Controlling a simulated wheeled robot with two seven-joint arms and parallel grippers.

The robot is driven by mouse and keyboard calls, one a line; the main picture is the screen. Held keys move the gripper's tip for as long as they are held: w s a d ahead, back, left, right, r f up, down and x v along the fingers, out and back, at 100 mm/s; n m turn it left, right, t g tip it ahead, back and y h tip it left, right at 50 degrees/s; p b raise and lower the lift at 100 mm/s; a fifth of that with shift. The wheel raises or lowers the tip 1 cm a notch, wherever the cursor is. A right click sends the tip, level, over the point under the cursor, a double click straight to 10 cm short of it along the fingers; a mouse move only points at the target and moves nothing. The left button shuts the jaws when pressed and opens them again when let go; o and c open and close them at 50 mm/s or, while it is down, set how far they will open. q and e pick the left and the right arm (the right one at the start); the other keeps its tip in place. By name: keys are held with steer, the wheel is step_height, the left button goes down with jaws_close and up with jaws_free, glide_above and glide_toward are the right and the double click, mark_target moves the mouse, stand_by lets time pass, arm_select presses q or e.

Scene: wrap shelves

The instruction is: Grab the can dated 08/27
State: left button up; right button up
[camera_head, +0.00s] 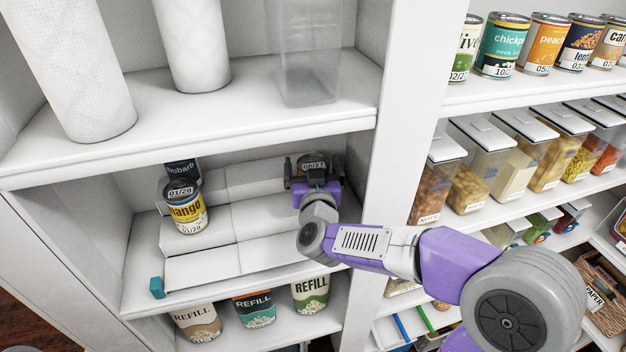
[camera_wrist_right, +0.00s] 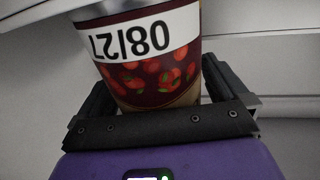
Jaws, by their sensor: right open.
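The can dated 08/27 (camera_wrist_right: 150,65) fills the upper middle of the right wrist view, with a white date band and red food pictures on a dark label. In the head view only its dark top with a date label (camera_head: 313,161) shows, at the back right of the stepped middle shelf. My right gripper (camera_head: 314,172) is open, with one finger on each side of the can. I cannot tell whether the fingers touch it. The gripper hides the can's lower part in the head view. My left gripper is not in view.
A mango can (camera_head: 186,210) dated 01/28 stands left on the stepped white shelf (camera_head: 262,220), before a rhubarb can (camera_head: 181,168). The upper shelf edge (camera_head: 190,155) runs overhead. A white divider (camera_head: 398,120) stands right.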

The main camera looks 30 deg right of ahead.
steer(key=c, duration=1.1)
steer(key=shift+r, duration=0.1)
steer(key=shift+c, duration=0.7)
steer(key=shift+s+r, duration=0.1)
